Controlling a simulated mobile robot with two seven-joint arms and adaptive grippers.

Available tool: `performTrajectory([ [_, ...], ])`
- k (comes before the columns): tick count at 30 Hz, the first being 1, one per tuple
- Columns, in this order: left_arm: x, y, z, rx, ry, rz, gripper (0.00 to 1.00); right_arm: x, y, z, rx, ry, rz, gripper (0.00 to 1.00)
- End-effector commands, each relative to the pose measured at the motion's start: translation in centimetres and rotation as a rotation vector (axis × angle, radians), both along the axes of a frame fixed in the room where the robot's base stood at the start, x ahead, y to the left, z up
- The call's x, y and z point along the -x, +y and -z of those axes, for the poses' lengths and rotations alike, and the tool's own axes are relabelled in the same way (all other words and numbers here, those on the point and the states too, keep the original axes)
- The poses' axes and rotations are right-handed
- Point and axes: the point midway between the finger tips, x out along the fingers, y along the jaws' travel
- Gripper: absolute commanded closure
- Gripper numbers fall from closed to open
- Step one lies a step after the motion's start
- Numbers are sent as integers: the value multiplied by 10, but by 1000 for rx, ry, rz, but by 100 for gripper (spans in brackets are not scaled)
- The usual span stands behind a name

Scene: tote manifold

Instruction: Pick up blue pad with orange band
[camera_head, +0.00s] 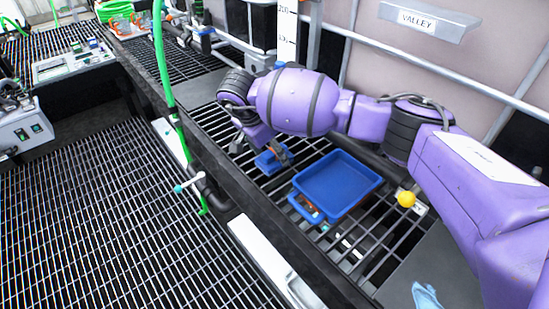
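A small blue pad (267,163) lies on the black grating, just left of the blue tray. A brownish strip at its right side may be its orange band; it is too small to be sure. My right gripper (262,148) is at the end of the purple arm, pointing down, right at the pad. The wrist and arm hide much of it, and I cannot tell whether its fingers are open or shut on the pad. My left gripper is not in view.
A blue tray (338,183) stands on the grating right of the pad, with small orange and blue items (307,206) at its near left edge. A yellow ball knob (406,199) is to its right. A green hose (163,60) rises at the left. A light blue glove-like item (426,296) lies front right.

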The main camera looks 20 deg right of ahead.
Motion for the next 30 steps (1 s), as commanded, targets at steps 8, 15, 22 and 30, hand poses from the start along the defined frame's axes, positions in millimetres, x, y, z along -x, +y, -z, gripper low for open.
performTrajectory([
  [8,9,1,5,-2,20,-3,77,0,0,0,0,1,0,78],
  [15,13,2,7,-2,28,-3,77,1,0,1,1,2,1,100],
  [22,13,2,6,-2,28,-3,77,1,0,-1,1,2,0,100],
  [30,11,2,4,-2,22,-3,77,-1,0,-28,0,-2,1,100],
])
